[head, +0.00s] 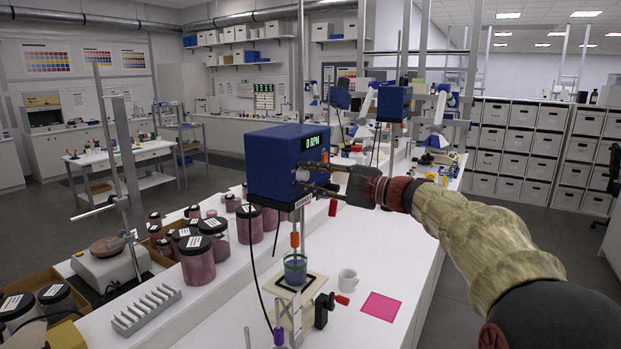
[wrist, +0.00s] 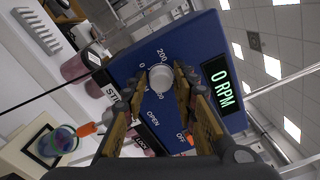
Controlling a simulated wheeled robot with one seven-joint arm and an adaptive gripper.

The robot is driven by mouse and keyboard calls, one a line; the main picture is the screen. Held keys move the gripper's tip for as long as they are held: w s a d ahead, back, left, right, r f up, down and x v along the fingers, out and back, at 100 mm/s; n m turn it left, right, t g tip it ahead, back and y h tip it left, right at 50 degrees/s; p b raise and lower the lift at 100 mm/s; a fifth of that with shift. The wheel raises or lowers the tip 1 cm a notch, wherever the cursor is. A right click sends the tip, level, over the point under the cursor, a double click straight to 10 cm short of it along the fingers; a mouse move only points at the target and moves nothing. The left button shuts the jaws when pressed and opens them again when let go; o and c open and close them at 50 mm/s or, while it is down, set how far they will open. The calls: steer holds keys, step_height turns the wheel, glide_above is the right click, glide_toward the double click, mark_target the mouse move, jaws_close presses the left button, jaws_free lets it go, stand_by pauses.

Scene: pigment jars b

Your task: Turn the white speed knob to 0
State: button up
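The blue stirrer head (head: 283,160) stands on a post above the bench, and its green display reads 0 RPM. The white speed knob (wrist: 161,77) is on its front face, with dial marks such as 200 beside it in the wrist view. In the head view the knob (head: 302,175) is small and partly behind my fingers. My gripper (wrist: 160,86) is at the face with its fingers apart, one on each side of the knob. A narrow gap seems to show beside the knob; contact is not clear. In the head view my gripper (head: 322,178) reaches in from the right.
A beaker with bluish-green liquid (head: 295,268) stands below the stirrer. Several pigment jars (head: 196,260) stand at left. STOP, LOCK and OPEN labels sit near my fingers.

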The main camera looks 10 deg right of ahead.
steer(key=shift+o, duration=1.2)
steer(key=shift+d, duration=0.1)
steer(key=v, duration=1.2)
